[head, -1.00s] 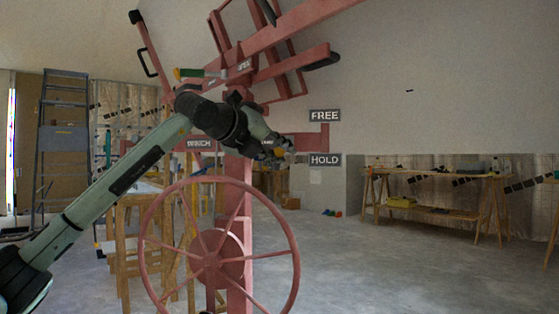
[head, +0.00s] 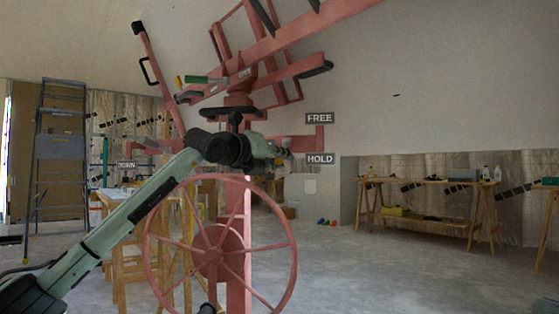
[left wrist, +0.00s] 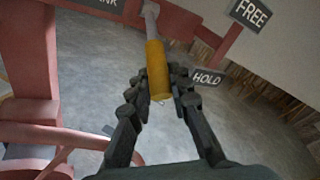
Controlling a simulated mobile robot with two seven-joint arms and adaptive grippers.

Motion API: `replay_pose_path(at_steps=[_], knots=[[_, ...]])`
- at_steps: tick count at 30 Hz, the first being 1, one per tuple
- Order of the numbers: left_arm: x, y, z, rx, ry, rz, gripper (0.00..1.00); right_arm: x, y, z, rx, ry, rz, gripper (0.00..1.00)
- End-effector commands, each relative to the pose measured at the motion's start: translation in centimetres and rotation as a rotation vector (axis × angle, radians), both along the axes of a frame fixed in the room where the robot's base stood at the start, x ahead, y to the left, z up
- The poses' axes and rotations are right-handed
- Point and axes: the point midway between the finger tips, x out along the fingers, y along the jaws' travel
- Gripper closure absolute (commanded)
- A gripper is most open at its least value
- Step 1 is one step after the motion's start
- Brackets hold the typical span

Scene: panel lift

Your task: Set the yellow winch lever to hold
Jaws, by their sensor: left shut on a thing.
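The yellow winch lever (left wrist: 157,70) shows in the left wrist view as a yellow grip on a grey rod. My left gripper (left wrist: 160,84) is shut on this grip, with one finger on each side. In the head view my left gripper (head: 284,152) is at the red post, just left of the HOLD sign (head: 320,159) and below the height of the FREE sign (head: 319,118). In the left wrist view the HOLD sign (left wrist: 207,77) is right of the grip and the FREE sign (left wrist: 250,14) is higher up. The lever is mostly hidden in the head view. My right gripper is out of view.
A wooden trestle table (head: 445,222) stands at the right and a ladder (head: 62,150) at the left. The floor at the right is open.

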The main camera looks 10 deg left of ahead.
Motion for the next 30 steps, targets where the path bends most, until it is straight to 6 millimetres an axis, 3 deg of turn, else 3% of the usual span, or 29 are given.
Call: replay_pose_path(at_steps=[3, 4, 9, 20, 23, 30], knots=[[0.1, 0.1, -0.2, 0.003, 0.002, 0.003, 1.00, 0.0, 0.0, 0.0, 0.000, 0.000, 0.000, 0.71], [0.1, 0.1, -0.2, 0.003, 0.002, 0.003, 0.80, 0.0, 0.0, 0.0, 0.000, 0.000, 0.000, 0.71], [0.1, 0.1, -0.2, 0.002, 0.002, 0.003, 0.60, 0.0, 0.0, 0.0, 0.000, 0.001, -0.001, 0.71], [-0.4, 0.2, 0.0, 0.001, 0.000, 0.001, 0.60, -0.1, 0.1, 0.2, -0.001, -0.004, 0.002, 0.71], [-1.5, 0.7, 0.1, 0.001, 0.000, 0.001, 0.60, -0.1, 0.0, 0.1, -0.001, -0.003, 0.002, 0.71], [-6.2, 2.4, 0.4, 0.004, 0.000, 0.002, 0.60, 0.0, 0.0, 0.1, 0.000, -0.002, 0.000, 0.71]])
